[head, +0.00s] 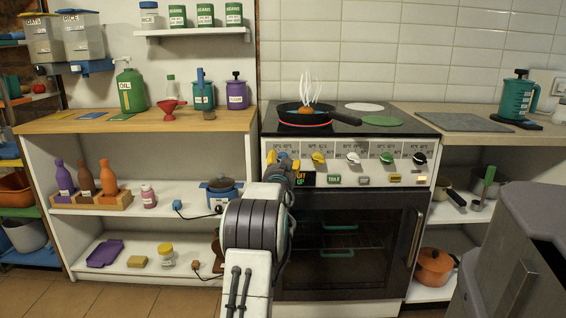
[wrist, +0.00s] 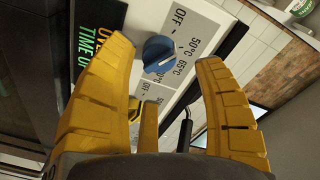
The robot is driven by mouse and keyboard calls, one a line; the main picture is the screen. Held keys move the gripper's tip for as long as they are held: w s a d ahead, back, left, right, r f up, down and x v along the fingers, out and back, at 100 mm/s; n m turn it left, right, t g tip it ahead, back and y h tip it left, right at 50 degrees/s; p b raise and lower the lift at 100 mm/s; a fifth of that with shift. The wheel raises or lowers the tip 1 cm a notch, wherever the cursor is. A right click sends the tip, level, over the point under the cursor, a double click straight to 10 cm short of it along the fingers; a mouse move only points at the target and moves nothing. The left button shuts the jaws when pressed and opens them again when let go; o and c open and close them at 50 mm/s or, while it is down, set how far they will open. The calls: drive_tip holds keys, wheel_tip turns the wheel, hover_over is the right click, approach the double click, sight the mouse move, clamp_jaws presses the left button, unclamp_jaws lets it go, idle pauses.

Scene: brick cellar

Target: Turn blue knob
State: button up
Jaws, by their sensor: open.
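The blue knob (wrist: 158,54) sits on the white stove panel in the wrist view, with OFF, 50°C, 65°C and more marks beside it. A pale pointer line shows on its lower right side; the exact setting is hard to tell. My gripper (wrist: 166,52) is open, its yellow fingers on either side of the knob, with visible space between them and it. I cannot tell whether the fingertips reach the knob's depth. In the head view my gripper (head: 283,163) is at the left end of the stove panel (head: 335,179) and mostly hides the blue knob.
Right of it on the panel are a yellow knob (head: 318,158), a white knob (head: 353,158), a green knob (head: 387,158) and a black knob (head: 420,158). A pan (head: 306,116) steams on the hob above. The oven door (head: 345,240) is below.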

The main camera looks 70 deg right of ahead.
drive_tip(key=shift+x, duration=1.6)
drive_tip(key=shift+c, duration=0.3)
